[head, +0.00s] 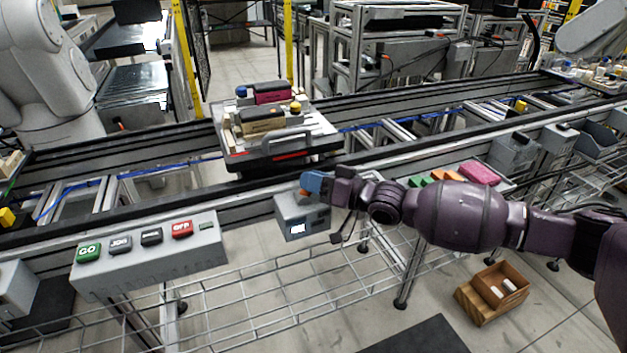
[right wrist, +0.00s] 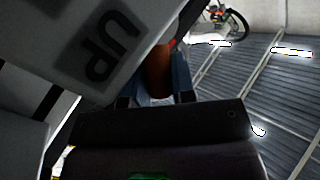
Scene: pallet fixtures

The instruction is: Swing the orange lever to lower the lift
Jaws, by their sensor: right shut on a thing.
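The orange lever (head: 304,191) is on a small grey box (head: 292,222) at the front edge of the conveyor; only a little of its orange shows beside my gripper. My right gripper (head: 312,183), with blue fingertips, is shut on the lever. In the right wrist view the lever (right wrist: 158,72) is a dark orange bar between the blue fingers (right wrist: 160,95), next to a grey face marked "UP". The lift under the pallet (head: 262,160) is mostly hidden, so I cannot tell its height. My left gripper is not in view.
A grey panel (head: 150,262) with GO, OFF and other buttons stands at the left front. A wire shelf (head: 250,300) runs below the conveyor. Pink, orange and green blocks lie behind my right arm. A wooden box (head: 484,308) with white items is on the floor.

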